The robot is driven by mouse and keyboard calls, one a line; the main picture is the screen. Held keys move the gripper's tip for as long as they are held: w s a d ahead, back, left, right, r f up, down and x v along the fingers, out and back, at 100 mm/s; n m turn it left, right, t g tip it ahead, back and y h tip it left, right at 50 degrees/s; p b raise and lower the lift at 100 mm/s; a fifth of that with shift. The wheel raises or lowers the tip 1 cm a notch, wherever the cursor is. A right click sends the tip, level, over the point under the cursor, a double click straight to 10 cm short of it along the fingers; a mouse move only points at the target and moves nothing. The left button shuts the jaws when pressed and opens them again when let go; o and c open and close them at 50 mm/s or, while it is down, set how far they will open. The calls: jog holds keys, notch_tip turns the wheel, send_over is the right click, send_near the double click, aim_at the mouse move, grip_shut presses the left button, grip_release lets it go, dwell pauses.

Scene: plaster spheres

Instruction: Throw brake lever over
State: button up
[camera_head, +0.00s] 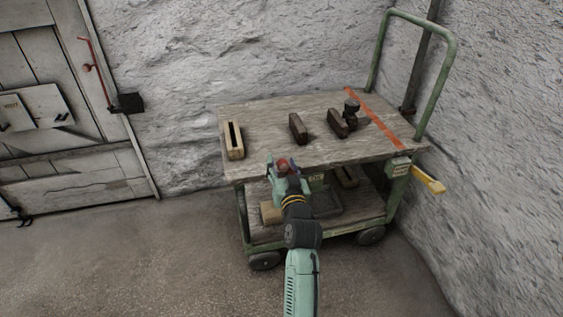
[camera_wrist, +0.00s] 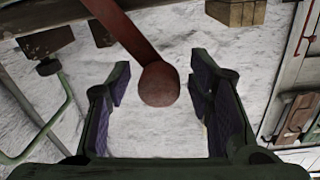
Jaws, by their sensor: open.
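A dark red lever with a round knob, which I take for the brake lever (camera_wrist: 159,84), shows large in the wrist view. Its arm runs down from the upper left and the knob lies between my fingers. In the head view only its red knob (camera_head: 283,163) shows, at the front edge of the trolley; my gripper hides the rest. My gripper (camera_head: 283,171) is open, with one finger on each side of the knob. In the wrist view a gap shows between the knob and both fingers (camera_wrist: 160,88).
The wooden trolley (camera_head: 265,115) bears several blocks and a dark knobbed piece (camera_head: 351,108) beside a red stripe. A yellow handle (camera_head: 430,180) sticks out at its right. The green push bar (camera_head: 448,80) rises behind. Rough walls stand close; floor at the left is clear.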

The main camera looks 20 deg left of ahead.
jog(key=shift+c, duration=0.4)
grip_shut()
dwell(0.4)
